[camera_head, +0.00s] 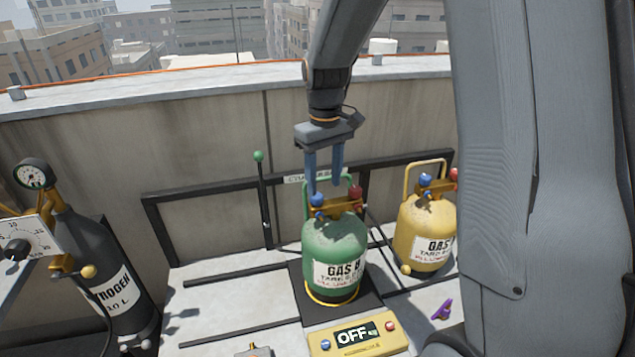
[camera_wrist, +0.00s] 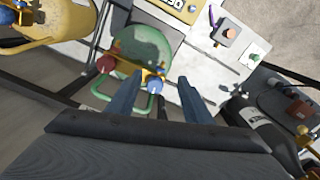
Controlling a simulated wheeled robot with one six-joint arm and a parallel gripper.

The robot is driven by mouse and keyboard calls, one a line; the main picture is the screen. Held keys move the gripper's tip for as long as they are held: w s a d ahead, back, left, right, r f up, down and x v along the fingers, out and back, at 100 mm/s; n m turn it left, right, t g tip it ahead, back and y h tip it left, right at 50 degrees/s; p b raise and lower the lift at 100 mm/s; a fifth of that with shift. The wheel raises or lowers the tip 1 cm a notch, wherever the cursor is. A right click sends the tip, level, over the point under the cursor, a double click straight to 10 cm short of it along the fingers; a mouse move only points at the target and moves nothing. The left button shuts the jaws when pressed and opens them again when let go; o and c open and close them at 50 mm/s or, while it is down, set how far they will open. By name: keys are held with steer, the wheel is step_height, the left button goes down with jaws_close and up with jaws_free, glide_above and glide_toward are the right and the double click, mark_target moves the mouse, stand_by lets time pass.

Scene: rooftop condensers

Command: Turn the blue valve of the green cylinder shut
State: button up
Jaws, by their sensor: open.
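The green cylinder (camera_head: 335,250), labelled as a gas cylinder, stands upright on a dark square pad at the centre. Its blue valve (camera_head: 317,199) is on the left of the brass fitting on top, and a red valve (camera_head: 355,192) is on the right. My gripper (camera_head: 325,190) points down over the cylinder's top, open, with its fingers apart. In the wrist view the blue valve (camera_wrist: 154,86) shows between the two finger lines, just beyond the fingertips (camera_wrist: 152,85). The red valve (camera_wrist: 106,63) is outside the fingers. I cannot tell whether a finger touches the blue valve.
A yellow cylinder (camera_head: 425,232) with blue and red valves stands to the right. A dark nitrogen cylinder (camera_head: 105,270) with a gauge is at the left. A yellow scale display reading OFF (camera_head: 380,347) lies in front. A black rail frame (camera_head: 200,190) runs behind, with a green-knobbed rod (camera_head: 259,157).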

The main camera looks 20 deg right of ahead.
mark_target(317, 199)
steer(key=w, duration=0.2)
steer(key=w+r+p, duration=0.1)
steer(key=shift+a+r+n, duration=0.1)
steer(key=shift+a+n, duration=0.2)
steer(key=shift+w+r, duration=0.1)
steer(key=shift+w, duration=0.35)
step_height(317, 199, down, 8)
steer(key=shift+a+r+p, duration=0.1)
steer(key=shift+p, duration=0.85)
